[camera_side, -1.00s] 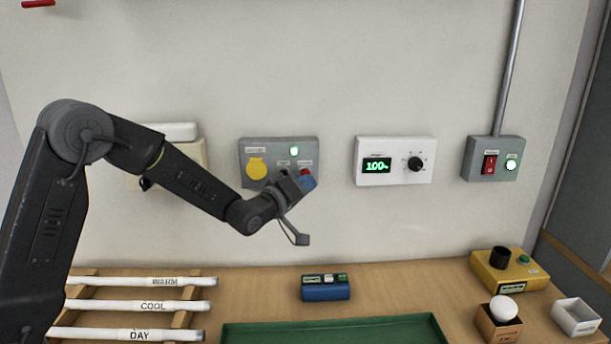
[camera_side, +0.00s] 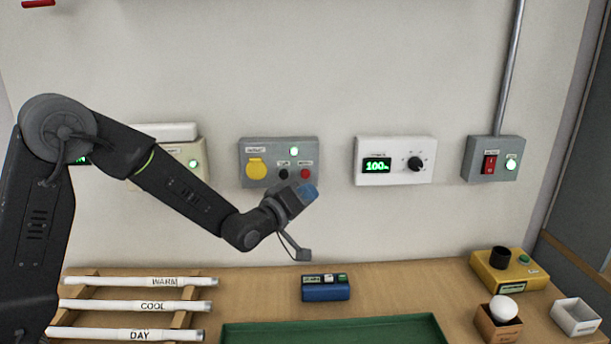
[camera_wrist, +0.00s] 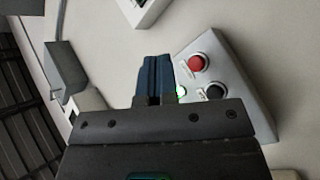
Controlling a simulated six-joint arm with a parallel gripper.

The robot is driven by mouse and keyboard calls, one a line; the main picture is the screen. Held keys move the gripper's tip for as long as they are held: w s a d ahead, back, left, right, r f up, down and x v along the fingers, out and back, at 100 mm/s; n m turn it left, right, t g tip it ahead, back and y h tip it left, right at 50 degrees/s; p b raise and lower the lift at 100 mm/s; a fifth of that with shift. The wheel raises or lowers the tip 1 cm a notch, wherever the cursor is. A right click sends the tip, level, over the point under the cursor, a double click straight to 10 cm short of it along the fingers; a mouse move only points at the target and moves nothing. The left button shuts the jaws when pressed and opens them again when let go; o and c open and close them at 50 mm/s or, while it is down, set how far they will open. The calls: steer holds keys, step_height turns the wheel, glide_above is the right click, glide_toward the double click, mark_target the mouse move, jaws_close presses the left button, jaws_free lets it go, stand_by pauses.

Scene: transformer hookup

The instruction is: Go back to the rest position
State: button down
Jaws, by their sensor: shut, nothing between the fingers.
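My gripper (camera_side: 307,191) is in front of the wall, just below and to the right of the grey output box (camera_side: 247,180). In the wrist view its blue fingers (camera_wrist: 153,75) are together with nothing between them. The box carries a yellow round cover (camera_side: 257,168), a black button (camera_side: 283,174), a red button (camera_side: 305,174) and a lit green lamp (camera_side: 294,151). In the wrist view the red button (camera_wrist: 197,62) and black button (camera_wrist: 216,92) lie right of the fingers, apart from them.
A white dial box (camera_side: 394,161) reads about 100. A grey switch box (camera_side: 493,158) has a red rocker and lit lamp. Below are a blue device (camera_side: 325,288), green tray (camera_side: 335,329), labelled white tubes (camera_side: 140,306) on a rack, and a yellow box (camera_side: 510,271).

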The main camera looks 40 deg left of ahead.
stand_by(0.4)
steer(key=s+m+g, duration=0.9)
steer(key=s+g, duration=0.4)
steer(key=s, duration=2)
steer(key=shift+d+r+m, duration=0.2)
steer(key=shift+r+m, duration=0.05)
steer(key=shift+m, duration=0.05)
stand_by(0.8)
